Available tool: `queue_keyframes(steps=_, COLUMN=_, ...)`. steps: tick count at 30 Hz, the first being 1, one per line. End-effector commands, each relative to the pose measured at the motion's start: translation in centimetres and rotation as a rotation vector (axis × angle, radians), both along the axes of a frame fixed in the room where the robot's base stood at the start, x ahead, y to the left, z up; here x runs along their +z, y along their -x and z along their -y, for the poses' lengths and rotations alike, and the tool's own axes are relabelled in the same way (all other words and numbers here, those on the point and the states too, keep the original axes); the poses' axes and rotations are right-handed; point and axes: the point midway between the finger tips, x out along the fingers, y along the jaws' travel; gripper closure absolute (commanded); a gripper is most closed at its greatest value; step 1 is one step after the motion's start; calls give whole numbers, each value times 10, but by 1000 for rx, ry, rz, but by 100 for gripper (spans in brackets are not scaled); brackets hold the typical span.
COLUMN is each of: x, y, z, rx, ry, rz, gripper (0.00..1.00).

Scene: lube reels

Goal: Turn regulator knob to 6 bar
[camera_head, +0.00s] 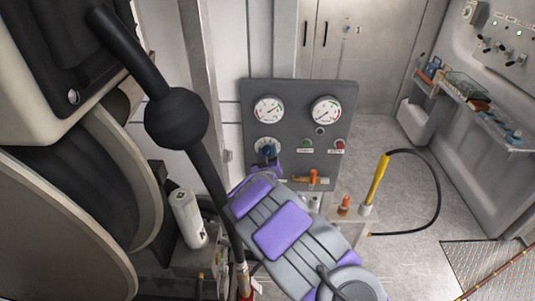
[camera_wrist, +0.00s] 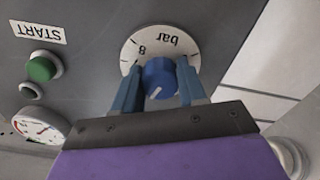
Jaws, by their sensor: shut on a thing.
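The regulator knob (camera_wrist: 160,78) is blue and sits on a round white dial (camera_wrist: 178,40) marked "bar" and "8" in the wrist view, where the panel appears upside down. My gripper (camera_wrist: 160,90) has its two blue fingers on either side of the knob, shut on it. A pale pointer line shows on the knob's face; the value it points at is hard to tell. In the head view the knob (camera_head: 267,150) is small, at the lower left of the grey panel (camera_head: 300,112). My arm reaches up to it from below.
Two gauges, left (camera_head: 269,110) and right (camera_head: 326,110), sit above the knob. A green button (camera_head: 307,143) and a red button (camera_head: 339,144) lie to its right. An orange-handled valve (camera_head: 314,177) is below. A large reel (camera_head: 60,220) stands at left.

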Motion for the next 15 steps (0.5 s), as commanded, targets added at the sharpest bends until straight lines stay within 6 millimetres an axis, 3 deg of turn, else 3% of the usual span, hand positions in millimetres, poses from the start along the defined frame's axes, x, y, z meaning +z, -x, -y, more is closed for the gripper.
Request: queue_keyframes(steps=15, x=-2, y=1, z=-2, rx=3, ry=-356, rz=-7, gripper=89)
